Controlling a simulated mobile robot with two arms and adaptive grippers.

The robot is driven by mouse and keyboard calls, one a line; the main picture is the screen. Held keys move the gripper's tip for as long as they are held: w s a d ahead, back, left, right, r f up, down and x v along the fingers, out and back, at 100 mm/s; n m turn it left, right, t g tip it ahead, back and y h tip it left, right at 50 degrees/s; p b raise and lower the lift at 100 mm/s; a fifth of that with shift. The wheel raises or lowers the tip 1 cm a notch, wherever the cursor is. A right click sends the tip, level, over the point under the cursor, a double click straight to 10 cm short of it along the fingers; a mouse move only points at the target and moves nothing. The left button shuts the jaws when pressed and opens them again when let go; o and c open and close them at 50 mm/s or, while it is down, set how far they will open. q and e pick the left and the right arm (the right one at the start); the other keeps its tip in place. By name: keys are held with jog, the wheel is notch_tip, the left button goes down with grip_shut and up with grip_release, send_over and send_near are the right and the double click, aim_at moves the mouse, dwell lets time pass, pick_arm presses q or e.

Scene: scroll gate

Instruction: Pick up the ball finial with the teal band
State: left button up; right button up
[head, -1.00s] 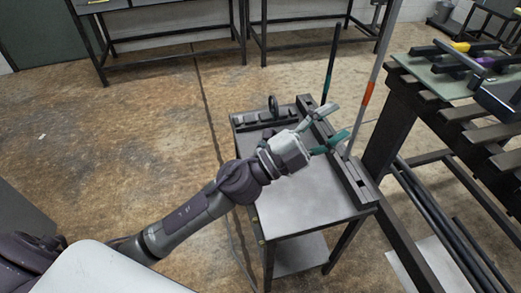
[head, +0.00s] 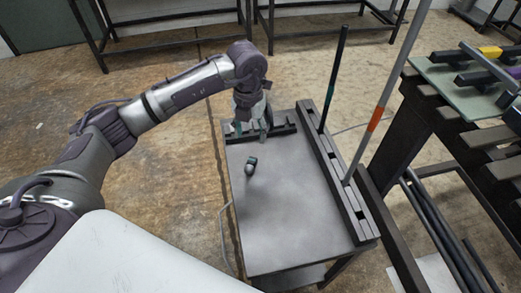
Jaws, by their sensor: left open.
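A small dark piece with a rounded grey end and a dark teal band (head: 251,164) lies on the grey tabletop, apart from everything else; I take it for the ball finial. My left gripper (head: 253,127) is open and points down over the back of the table, a little beyond the piece in the picture. Its fingers are in front of part of the low dark rack (head: 284,130). Nothing shows between the fingers. My right gripper is out of view.
The small table (head: 300,220) is mostly clear. A slatted bench (head: 465,130) stands at right.

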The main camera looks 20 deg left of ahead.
pick_arm(q)
send_over(250, 163)
notch_tip(250, 163, down, 6)
jog(key=shift+s+r, duration=0.1)
jog(key=shift+s, duration=0.05)
notch_tip(250, 163, down, 3)
jog(key=shift+d+f, duration=0.1)
notch_tip(250, 163, down, 4)
jog(key=shift+r, duration=0.25)
jog(key=shift+f, duration=0.25)
jog(key=c, duration=0.9)
grip_shut()
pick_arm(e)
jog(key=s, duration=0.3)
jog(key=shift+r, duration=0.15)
